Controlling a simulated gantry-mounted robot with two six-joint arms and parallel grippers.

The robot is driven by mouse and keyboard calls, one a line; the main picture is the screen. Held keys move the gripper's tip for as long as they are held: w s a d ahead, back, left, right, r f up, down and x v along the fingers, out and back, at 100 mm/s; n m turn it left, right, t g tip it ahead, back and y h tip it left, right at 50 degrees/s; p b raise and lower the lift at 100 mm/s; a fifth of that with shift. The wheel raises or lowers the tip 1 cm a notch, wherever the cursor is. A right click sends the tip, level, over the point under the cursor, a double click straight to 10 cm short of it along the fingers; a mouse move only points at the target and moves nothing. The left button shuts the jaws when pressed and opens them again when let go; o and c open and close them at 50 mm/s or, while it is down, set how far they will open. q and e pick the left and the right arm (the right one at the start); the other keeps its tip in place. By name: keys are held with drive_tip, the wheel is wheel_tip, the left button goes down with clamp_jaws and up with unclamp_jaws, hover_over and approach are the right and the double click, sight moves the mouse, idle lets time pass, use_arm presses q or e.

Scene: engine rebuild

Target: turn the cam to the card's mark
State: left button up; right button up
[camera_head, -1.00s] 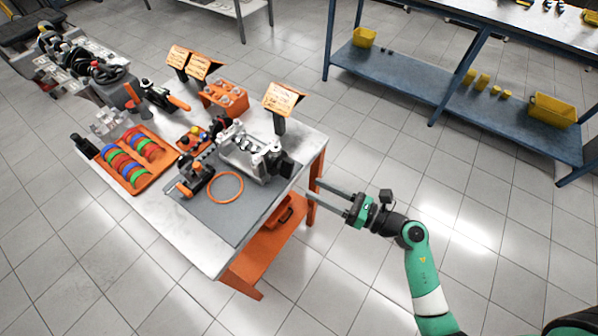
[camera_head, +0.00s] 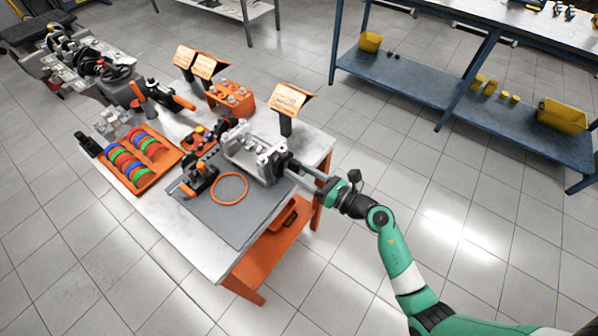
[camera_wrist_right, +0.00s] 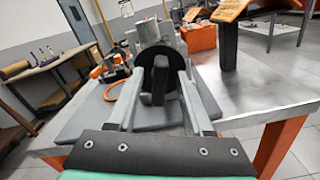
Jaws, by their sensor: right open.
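The grey engine block (camera_head: 250,152) sits on the dark mat at the right part of the table. On its right end is a black round part with a bar-like knob (camera_wrist_right: 158,80), seemingly the cam's turning end. My right gripper (camera_head: 293,168) is at that end, coming in from the right. In the right wrist view its two fingers lie on either side of the black knob, open, with space visible beside it. I cannot tell whether the tips touch. An orange-framed card (camera_head: 290,97) stands on a black post behind the block; its writing is too small to read. My left gripper is out of view.
An orange ring (camera_head: 229,187) and a black-and-orange tool (camera_head: 199,178) lie on the grey mat (camera_head: 237,222). An orange tray (camera_head: 152,174) of coloured rings is at left. Two more cards (camera_head: 203,67) and an orange block (camera_head: 232,98) stand behind.

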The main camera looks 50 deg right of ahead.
drive_tip(key=shift+c, duration=0.2)
clamp_jaws()
idle(0.3)
drive_tip(key=m+p, duration=0.2)
drive_tip(key=p, duration=0.1)
drive_tip(key=shift+r, duration=0.15)
drive_tip(key=m+p, duration=0.3)
drive_tip(key=shift+w+d+m, duration=0.1)
drive_tip(key=shift+d+m, duration=0.05)
drive_tip(key=shift+m, duration=0.25)
drive_tip(key=shift+f+m+p, duration=0.2)
drive_tip(key=shift+m+p, duration=0.95)
drive_tip(key=shift+m, duration=0.85)
drive_tip(key=shift+f+m+p, duration=0.2)
drive_tip(key=shift+m+p, duration=0.9)
drive_tip(key=shift+m, duration=0.9)
